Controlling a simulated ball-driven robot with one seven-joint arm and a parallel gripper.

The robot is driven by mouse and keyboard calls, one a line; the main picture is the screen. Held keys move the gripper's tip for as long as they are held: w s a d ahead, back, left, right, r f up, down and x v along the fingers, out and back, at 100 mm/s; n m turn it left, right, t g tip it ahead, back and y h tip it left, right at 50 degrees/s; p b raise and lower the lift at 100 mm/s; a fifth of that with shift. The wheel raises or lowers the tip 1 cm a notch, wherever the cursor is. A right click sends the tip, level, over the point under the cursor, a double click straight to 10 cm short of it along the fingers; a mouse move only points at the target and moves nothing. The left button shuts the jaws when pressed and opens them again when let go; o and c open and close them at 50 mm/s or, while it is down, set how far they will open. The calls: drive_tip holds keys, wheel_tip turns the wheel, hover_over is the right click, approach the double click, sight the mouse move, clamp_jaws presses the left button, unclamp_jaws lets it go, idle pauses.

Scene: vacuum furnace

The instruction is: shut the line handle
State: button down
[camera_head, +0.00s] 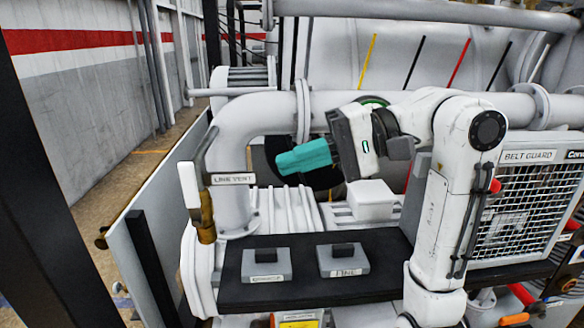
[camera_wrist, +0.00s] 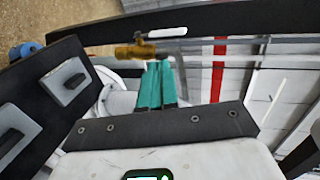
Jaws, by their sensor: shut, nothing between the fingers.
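A brass valve (camera_head: 206,222) stands at the left end of the dark shelf, beside a "LINE VENT" label (camera_head: 233,179). An upright white handle-like piece (camera_head: 190,186) is above it. On the shelf, a grey block marked "LINE" (camera_head: 343,261) carries a black grip. My gripper (camera_head: 281,165) has teal fingers, shut and empty, pointing left toward the label, apart from the valve. In the wrist view the shut fingers (camera_wrist: 154,66) point toward the brass valve (camera_wrist: 133,51); a pale piece (camera_wrist: 167,33) lies beyond it. I cannot tell whether the line handle is open or shut.
A second grey block with a black grip (camera_head: 266,264) sits left of the "LINE" block on the dark shelf (camera_head: 305,292). A thick white pipe (camera_head: 240,120) bends down behind the label. A belt guard (camera_head: 520,205) stands right; a dark post (camera_head: 45,200) is at far left.

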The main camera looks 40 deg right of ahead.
drive_tip(key=b, duration=0.6)
approach(192, 197)
drive_tip(key=w+a, duration=0.3)
drive_tip(key=shift+w+a+f+b, duration=0.15)
drive_tip(key=shift+w+a+b, duration=0.15)
drive_tip(key=shift+w+a, duration=0.1)
drive_tip(key=shift+a, duration=0.15)
